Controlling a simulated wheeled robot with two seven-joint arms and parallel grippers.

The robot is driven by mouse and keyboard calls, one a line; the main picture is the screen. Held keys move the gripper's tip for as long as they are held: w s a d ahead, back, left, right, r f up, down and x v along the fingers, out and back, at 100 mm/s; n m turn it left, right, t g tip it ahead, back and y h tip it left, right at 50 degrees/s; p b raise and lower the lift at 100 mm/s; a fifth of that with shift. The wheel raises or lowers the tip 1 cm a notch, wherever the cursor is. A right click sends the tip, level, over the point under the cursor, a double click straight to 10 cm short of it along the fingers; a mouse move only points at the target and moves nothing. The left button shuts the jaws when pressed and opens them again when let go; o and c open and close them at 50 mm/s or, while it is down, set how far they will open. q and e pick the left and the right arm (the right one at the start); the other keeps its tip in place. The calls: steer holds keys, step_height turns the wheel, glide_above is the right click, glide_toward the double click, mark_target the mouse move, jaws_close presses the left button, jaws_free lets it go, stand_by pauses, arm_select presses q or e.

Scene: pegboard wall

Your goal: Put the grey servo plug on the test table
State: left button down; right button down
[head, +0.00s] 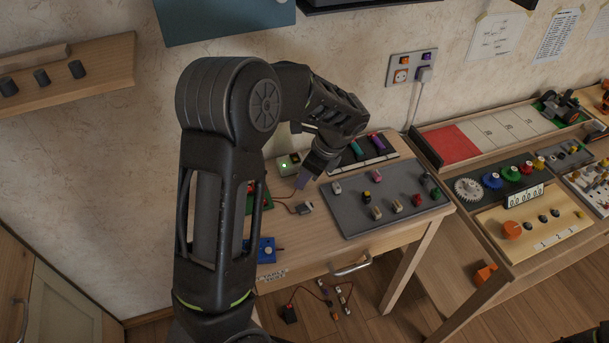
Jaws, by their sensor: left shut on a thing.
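My left gripper (306,177) points down over the back-left part of the wooden table under the wall, left of the grey board. It is shut on a small purplish-grey piece (301,182) that is partly hidden by the fingers; I cannot tell for certain that it is the servo plug. A small grey block (306,208) with an orange-red wire is on the table just below the gripper in the picture. The table (330,248) has a label on its front edge. My right gripper is not visible.
The grey board (345,218) carries several small coloured pieces. A dark tray (352,158) with coloured cylinders lies behind it. A blue box (266,249) is at the front left. A second bench (490,255) stands to the right. My left arm hides the table's left side.

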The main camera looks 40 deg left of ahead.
arm_select(q)
steer(key=shift+f, duration=0.1)
steer(key=c, duration=1.3)
jaws_free()
steer(key=v, duration=1.2)
steer(key=shift+b, duration=0.35)
